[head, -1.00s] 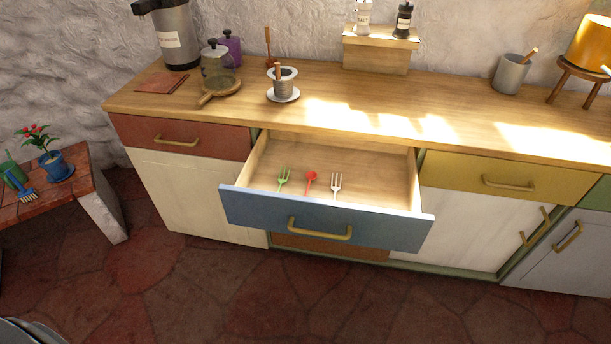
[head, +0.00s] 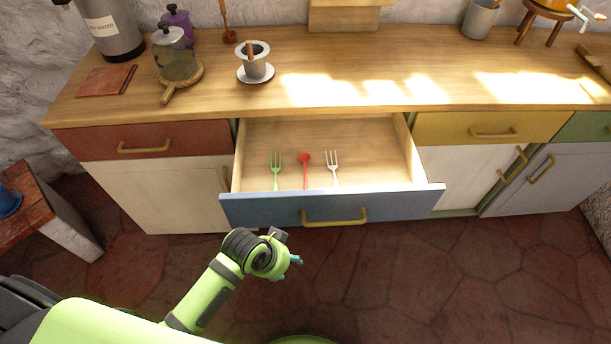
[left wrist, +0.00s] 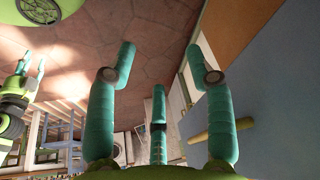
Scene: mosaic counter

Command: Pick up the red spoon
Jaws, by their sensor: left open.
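The red spoon (head: 304,168) lies in the open blue-fronted drawer (head: 398,200), bowl end toward the back. A green fork (head: 276,168) lies to its left and a white fork (head: 332,166) to its right, both apart from it. My left gripper (head: 292,262) is in front of and below the drawer front, empty. In the left wrist view its teal fingers (left wrist: 160,85) are spread open with nothing between them, and the spoon is not visible there. Another gripper, apparently my right one (left wrist: 33,68), shows small at that view's left edge; its jaw state is unclear.
The drawer's gold handle (head: 334,218) projects toward my left gripper. The wooden counter (head: 330,62) above holds a cup on a saucer (head: 254,68), a glass pot (head: 175,58) and a dispenser (head: 108,30). A low side table (head: 42,212) stands at left. The drawer's right half is bare.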

